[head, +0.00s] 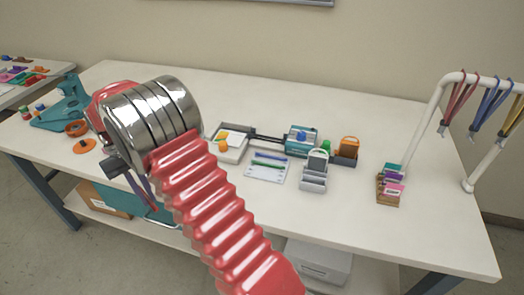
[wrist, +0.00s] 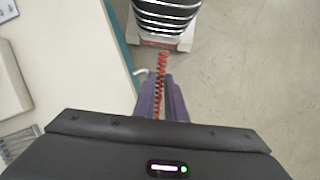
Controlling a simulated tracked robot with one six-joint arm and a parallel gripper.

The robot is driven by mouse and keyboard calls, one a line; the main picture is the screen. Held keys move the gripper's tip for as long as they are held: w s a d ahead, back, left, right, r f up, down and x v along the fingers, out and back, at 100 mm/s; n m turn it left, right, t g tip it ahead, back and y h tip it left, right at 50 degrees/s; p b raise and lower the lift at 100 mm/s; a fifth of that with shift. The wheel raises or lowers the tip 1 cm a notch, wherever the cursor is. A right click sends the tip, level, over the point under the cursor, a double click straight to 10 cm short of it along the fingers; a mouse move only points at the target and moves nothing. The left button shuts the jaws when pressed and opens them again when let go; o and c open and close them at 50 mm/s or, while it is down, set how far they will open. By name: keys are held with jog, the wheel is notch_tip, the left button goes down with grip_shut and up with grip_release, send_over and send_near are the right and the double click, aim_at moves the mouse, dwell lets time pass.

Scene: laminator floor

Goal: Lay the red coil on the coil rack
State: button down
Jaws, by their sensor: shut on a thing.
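The red coil (wrist: 161,64) is a thin red spiral held lengthwise between the purple fingers of my gripper (wrist: 165,82) in the wrist view. Its far end sticks out past the fingertips over the grey floor. In the head view my gripper (head: 148,193) hangs at the left, in front of the table's front edge, with its purple fingers pointing down.
A grey tray (head: 243,127) stands behind the rack, a teal device (head: 301,141) and a grey holder (head: 314,171) to its right. A teal machine (head: 60,108) is far left. A white lanyard stand (head: 431,105) rises at right. The table front (head: 345,222) is clear.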

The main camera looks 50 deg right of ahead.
jog(key=d+m+y, duration=0.1)
jog(key=d+m, duration=0.1)
jog(key=d, duration=0.1)
jog(key=s+d+m+y, duration=0.1)
jog(key=d+m, duration=0.2)
jog(key=d+m+t, duration=0.1)
jog(key=d+m, duration=0.2)
jog(key=d, duration=0.1)
jog(key=shift+s+r+y, duration=0.35)
jog(key=shift+y, duration=0.05)
jog(key=s+d+m, duration=0.1)
jog(key=d+m, duration=0.1)
jog(key=d, duration=0.1)
jog(key=s+d+m+t+y, duration=0.1)
jog(key=d+m, duration=0.1)
jog(key=d+r+m+t, duration=0.1)
jog(key=d+m, duration=0.2)
jog(key=shift+s+d+y, duration=0.3)
jog(key=shift+s, duration=0.1)
jog(key=s+d+r+m+t+h, duration=0.1)
jog(key=s+d+m+t, duration=0.1)
jog(key=s+d+m, duration=0.3)
jog(key=s+d+r+m+t+h, duration=0.1)
jog(key=s+d+m+t, duration=0.2)
jog(key=d+m, duration=0.7)
jog(key=shift+s+d+m+t, duration=0.3)
jog(key=shift+s+d, duration=0.15)
jog(key=shift+s, duration=0.75)
jog(key=shift+f, duration=0.25)
jog(key=shift+f, duration=3.1)
